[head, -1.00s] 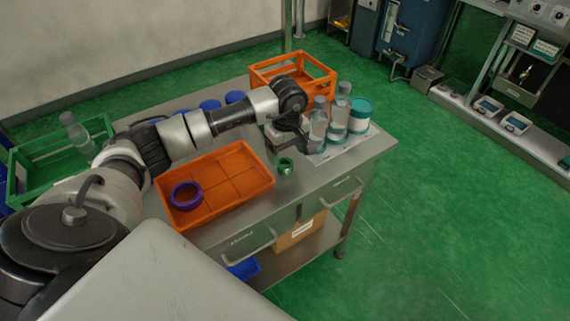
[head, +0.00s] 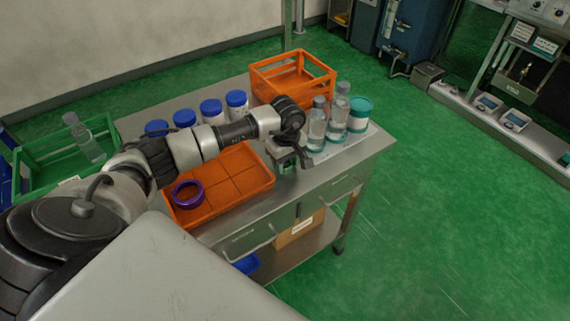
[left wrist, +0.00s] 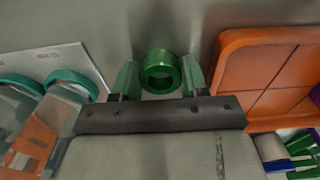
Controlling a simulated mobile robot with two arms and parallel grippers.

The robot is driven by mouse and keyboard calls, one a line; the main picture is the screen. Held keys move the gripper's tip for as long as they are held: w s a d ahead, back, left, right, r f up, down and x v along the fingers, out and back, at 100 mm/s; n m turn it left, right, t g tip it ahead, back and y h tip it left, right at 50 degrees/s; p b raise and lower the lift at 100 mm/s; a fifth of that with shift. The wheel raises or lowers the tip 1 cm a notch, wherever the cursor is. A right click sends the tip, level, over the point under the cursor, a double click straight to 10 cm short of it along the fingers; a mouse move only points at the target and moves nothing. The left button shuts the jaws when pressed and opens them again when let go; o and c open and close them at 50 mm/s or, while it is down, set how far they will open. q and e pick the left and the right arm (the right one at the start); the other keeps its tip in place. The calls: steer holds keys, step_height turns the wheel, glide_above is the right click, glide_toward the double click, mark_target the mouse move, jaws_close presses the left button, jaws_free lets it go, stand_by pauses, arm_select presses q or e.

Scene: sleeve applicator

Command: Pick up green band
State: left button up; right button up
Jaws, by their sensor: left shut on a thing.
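The green band (left wrist: 162,72) is a thick, glossy ring. In the left wrist view it sits between the two fingers of my left gripper (left wrist: 159,80), which is shut on it. In the head view my left gripper (head: 287,161) is low over the table, between the orange tray and the bottles, and largely hides the band. Whether the band still touches the table is hard to tell. My right gripper is in neither view.
The orange tray (head: 240,180), left of the gripper, holds a purple band (head: 188,194). Clear bottles (head: 317,125) and a teal-lidded jar (head: 359,116) stand close on the right. Blue-lidded jars (head: 211,110) and an orange crate (head: 294,75) are behind.

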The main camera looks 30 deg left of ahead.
arm_select(q)
steer(key=shift+r, duration=0.1)
step_height(320, 180, up, 4)
steer(key=shift+f+b, duration=0.1)
steer(key=shift+b, duration=0.7)
steer(key=w+d+r+b, duration=0.1)
steer(key=d+r, duration=0.1)
steer(key=d, duration=0.1)
steer(key=w+d+r+b, duration=0.1)
steer(key=d+r, duration=0.1)
steer(key=d, duration=0.2)
steer(key=w+d+r+b, duration=0.1)
steer(key=w+d+r, duration=0.1)
steer(key=d+r, duration=0.1)
steer(key=shift+w+d, duration=0.1)
steer(key=shift+d, duration=0.35)
steer(key=shift+r, duration=0.1)
steer(key=shift+r+p, duration=0.5)
steer(key=shift+r, duration=0.45)
